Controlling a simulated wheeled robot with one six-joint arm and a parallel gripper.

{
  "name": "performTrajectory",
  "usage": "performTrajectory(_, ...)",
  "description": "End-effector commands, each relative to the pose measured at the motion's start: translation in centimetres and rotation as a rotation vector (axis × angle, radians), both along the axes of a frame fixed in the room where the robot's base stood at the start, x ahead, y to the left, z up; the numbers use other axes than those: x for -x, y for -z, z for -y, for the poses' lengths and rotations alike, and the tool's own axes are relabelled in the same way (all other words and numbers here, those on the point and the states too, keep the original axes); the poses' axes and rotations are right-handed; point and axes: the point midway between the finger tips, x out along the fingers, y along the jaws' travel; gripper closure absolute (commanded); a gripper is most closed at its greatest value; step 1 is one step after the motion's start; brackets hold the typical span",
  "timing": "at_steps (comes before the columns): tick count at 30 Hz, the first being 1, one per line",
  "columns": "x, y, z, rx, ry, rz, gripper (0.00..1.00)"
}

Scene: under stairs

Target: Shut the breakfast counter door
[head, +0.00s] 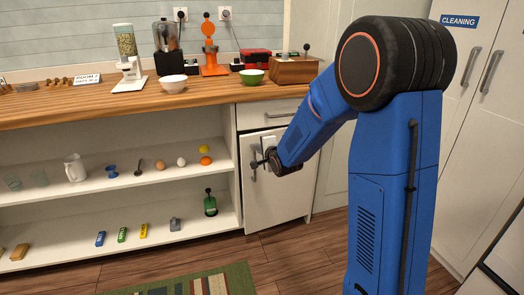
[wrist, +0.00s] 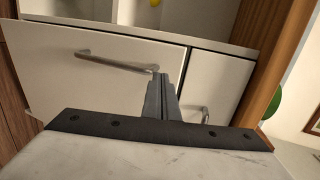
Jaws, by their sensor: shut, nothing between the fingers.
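The breakfast counter door (head: 283,195) is a white panel at the right end of the counter, below a drawer (head: 270,113). It looks flush or nearly flush with the front; I cannot tell whether a small gap is left. Its grey bar handle (head: 253,168) is near its left edge. In the wrist view the door (wrist: 95,85) fills the left, with its handle (wrist: 115,62) across it. My gripper (head: 265,160) is in front of the upper door, beside the handle. Its fingers (wrist: 160,80) are together and empty, near one handle end. Contact is unclear.
Open shelves (head: 120,185) left of the door hold small items, including a green bottle-like object (head: 210,203). The wooden countertop (head: 210,90) above carries bowls and appliances. A cleaning cabinet (head: 475,130) stands right. A striped rug (head: 205,282) lies on the floor in front.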

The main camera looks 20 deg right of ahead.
Motion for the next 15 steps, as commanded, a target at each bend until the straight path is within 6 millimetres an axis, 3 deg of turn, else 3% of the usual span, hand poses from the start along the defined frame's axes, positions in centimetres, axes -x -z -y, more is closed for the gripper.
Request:
performTrajectory(6,-3.2,0.4,-0.3,0.000,0.000,0.000,1.00)
performTrajectory(15,-5.1,0.4,-0.5,-0.001,0.001,-0.001,1.00)
